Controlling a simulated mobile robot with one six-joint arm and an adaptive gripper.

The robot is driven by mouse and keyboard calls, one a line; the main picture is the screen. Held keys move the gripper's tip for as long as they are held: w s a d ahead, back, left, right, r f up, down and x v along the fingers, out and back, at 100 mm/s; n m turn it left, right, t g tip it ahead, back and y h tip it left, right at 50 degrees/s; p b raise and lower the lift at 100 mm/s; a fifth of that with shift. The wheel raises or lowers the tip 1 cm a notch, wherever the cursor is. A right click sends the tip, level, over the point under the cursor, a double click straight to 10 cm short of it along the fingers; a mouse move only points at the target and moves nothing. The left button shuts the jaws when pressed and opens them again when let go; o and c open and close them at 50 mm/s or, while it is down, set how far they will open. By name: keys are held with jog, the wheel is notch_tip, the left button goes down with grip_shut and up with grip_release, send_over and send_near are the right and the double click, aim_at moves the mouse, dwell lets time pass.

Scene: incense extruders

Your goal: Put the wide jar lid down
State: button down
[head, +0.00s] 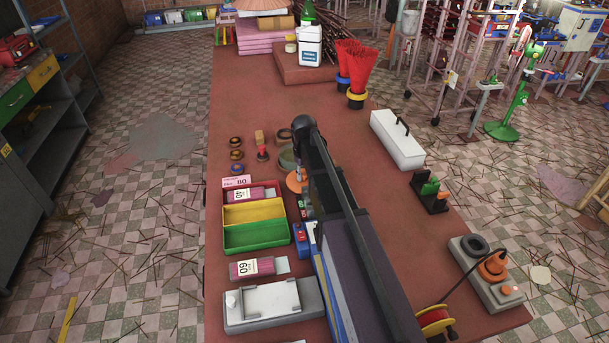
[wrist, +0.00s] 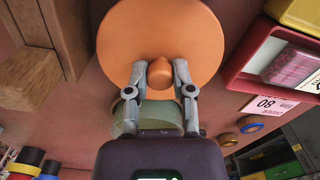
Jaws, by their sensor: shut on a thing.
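The wide jar lid is an orange disc with a round knob. It fills the upper middle of the wrist view (wrist: 160,25) and shows partly behind my arm in the head view (head: 293,184). My gripper (wrist: 160,72) is shut on the lid's knob, one grey finger on each side. A grey-green round jar (head: 286,158) stands just beyond the lid in the head view, partly hidden by my arm; it also shows below the lid in the wrist view (wrist: 127,117). The lid is beside the jar, not on it. I cannot tell its height above the table.
A tray with red, yellow and green compartments (head: 254,238) lies left of my arm, near the lid. Small dark rings (head: 236,155), a red-knobbed stamp (head: 262,153) and a wooden block (head: 259,137) stand nearby. A white box (head: 398,140) is right. The table's far-left stretch is clear.

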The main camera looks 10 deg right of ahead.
aim_at(304, 174)
jog(key=shift+f+b, duration=0.4)
jog(key=shift+f, duration=0.05)
jog(key=shift+c, duration=2.4)
grip_release()
jog(key=shift+r, duration=0.15)
notch_tip(304, 174, up, 13)
jog(key=p, duration=1.3)
jog(key=shift+f, duration=0.2)
jog(key=s+m, duration=0.3)
jog(key=s, duration=1.9)
jog(key=shift+a, duration=0.3)
jog(key=shift+s, duration=0.1)
